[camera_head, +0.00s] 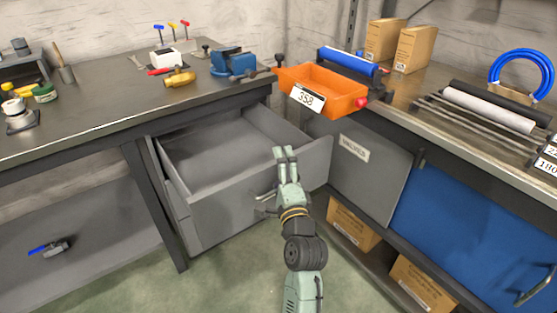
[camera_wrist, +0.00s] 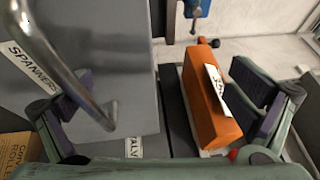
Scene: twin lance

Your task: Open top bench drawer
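The grey top bench drawer (camera_head: 222,212) stands pulled out under the left bench, its empty-looking inside showing. Its metal handle (camera_head: 264,204) sticks out from the front, just left of my arm. In the wrist view the drawer front (camera_wrist: 95,50) fills the left side, with a "SPANNERS" label, and the handle (camera_wrist: 65,65) runs slantwise near the left finger. My gripper (camera_head: 286,153) is at the right part of the drawer front. The wrist view shows my gripper (camera_wrist: 170,90) with its fingers wide apart and nothing held between them. Whether a finger touches the handle I cannot tell.
An orange bin (camera_head: 322,90) marked 358 sits on the bench corner above and right of the drawer. A blue vise (camera_head: 232,63) and hand tools lie on the left bench. A grey panel (camera_head: 365,170) and a blue panel (camera_head: 470,225) stand at right. Floor at lower left is clear.

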